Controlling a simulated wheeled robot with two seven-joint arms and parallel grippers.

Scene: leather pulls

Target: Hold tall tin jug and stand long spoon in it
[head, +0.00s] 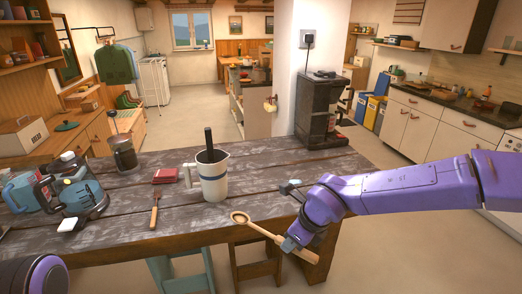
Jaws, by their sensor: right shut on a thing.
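The tall jug (213,186), pale with a blue band and a handle on its left, stands upright on the dark wooden table. A black-handled tool (209,142) stands in it, its lower end hidden inside. My right gripper (290,241) is shut on the long wooden spoon (262,229), at the table's front edge, right of the jug and apart from it. The spoon's bowl points left toward the jug and its handle slants down to the right. My left gripper is out of view; only a purple part of my left arm shows at the bottom left.
On the table (335,168) lie a small brown utensil (154,208) and a red block (165,175), left of the jug. A black coffee machine (318,110) stands at the back right.

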